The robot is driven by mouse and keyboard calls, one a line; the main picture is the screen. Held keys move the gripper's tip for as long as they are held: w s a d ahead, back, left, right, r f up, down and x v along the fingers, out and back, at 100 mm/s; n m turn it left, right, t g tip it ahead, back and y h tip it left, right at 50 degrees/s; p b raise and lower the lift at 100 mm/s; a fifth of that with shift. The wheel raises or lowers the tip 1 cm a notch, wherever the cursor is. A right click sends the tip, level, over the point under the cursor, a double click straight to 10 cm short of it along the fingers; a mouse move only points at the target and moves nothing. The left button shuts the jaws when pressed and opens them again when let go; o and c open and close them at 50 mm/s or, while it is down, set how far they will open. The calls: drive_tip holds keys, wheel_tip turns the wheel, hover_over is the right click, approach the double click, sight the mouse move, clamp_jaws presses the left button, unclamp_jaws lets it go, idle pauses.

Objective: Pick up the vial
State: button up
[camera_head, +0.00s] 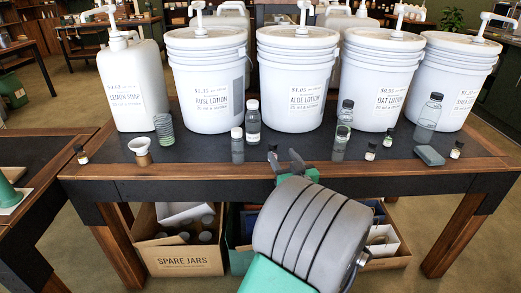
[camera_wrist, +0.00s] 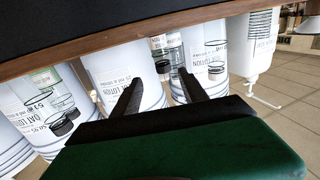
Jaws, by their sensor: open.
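I cannot tell which one the task means. My gripper (camera_head: 286,160) is open and empty at the table's front edge. In the wrist view, its two dark fingers (camera_wrist: 160,86) are spread apart, with a dark cap (camera_wrist: 162,67) showing between and beyond them.
White pump buckets (camera_head: 298,85) and a lemon soap jug (camera_head: 134,88) line the table's back. Clear bottles (camera_head: 252,122), jars and a grey-blue block (camera_head: 429,155) stand in front. The wooden table edge (camera_head: 160,171) is close below my gripper. A spare jars box (camera_head: 180,260) sits underneath.

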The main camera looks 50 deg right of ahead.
sight(275, 146)
drive_tip(key=x, duration=0.7)
drive_tip(key=shift+w+a+r, duration=0.15)
drive_tip(key=shift+w+r, duration=0.1)
drive_tip(key=shift+w, duration=0.15)
drive_tip(key=shift+c, duration=0.3)
clamp_jaws()
